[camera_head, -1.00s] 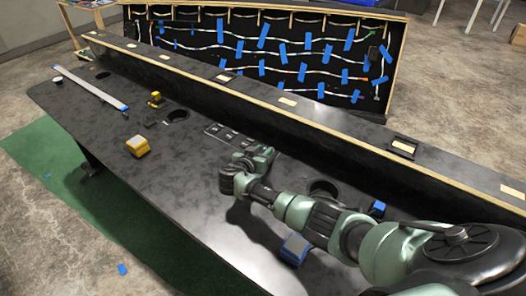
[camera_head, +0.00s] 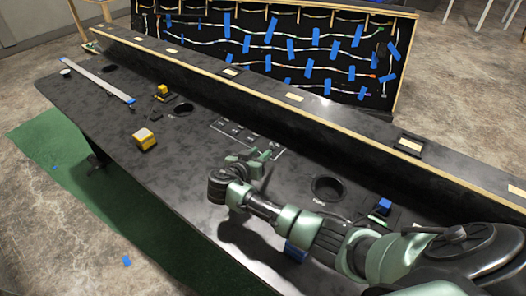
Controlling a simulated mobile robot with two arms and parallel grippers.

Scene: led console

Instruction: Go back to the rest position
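My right arm reaches in from the lower right over the black console table (camera_head: 190,205). My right gripper (camera_head: 258,158) is at the near edge of a dark panel (camera_head: 240,133) with several light-marked squares. It seems to hold nothing, but its fingers are small and dark, so their opening is unclear. My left gripper is not in view.
A yellow block (camera_head: 144,139), a small yellow-and-black item (camera_head: 161,93) and a long light bar (camera_head: 103,82) lie on the left. A blue block (camera_head: 296,252) is partly behind my arm. A raised ledge (camera_head: 330,118) runs behind; a cable board (camera_head: 310,50) stands beyond.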

